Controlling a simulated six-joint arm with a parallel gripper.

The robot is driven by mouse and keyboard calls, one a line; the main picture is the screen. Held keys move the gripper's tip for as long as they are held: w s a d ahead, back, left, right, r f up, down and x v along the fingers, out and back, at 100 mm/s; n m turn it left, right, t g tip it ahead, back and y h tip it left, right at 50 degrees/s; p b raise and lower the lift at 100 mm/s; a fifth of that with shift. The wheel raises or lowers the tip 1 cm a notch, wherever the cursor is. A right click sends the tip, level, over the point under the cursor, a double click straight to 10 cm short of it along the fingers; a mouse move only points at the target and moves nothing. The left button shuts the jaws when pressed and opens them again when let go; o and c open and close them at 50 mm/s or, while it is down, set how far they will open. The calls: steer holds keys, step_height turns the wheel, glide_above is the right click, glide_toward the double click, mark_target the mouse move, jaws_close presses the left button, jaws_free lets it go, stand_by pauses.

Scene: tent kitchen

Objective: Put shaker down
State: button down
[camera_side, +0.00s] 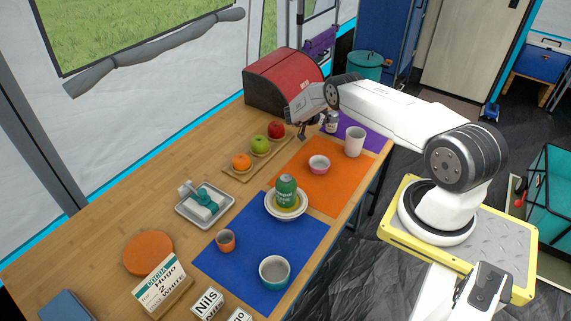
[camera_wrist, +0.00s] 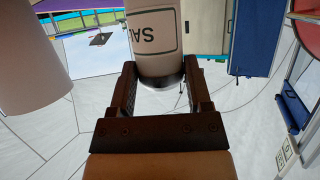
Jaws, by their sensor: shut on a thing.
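My gripper (camera_wrist: 158,88) is shut on the shaker (camera_wrist: 153,38), a pale cylinder with a dark end and a label reading "SAL", upside down in the wrist view. In the side view the shaker (camera_side: 332,122) appears small, beside my gripper at the far end of the table, over or near the purple mat (camera_side: 371,137). I cannot tell whether its base touches the mat. Part of the shaker is cut off at the top of the wrist view.
A white cup (camera_side: 355,141) stands close to the shaker and looms at left in the wrist view (camera_wrist: 28,60). A red bread box (camera_side: 283,80) is behind. The orange mat (camera_side: 300,182) holds a pink bowl (camera_side: 319,164). A fruit board (camera_side: 240,172) lies left.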

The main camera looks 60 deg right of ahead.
steer(key=shift+f, duration=0.45)
jaws_free()
steer(key=shift+r, duration=0.1)
steer(key=shift+a+r, duration=0.1)
steer(key=shift+r, duration=0.5)
steer(key=v, duration=1.1)
steer(key=shift+w+a, duration=0.2)
steer(key=shift+a, duration=0.15)
steer(key=shift+r, duration=0.1)
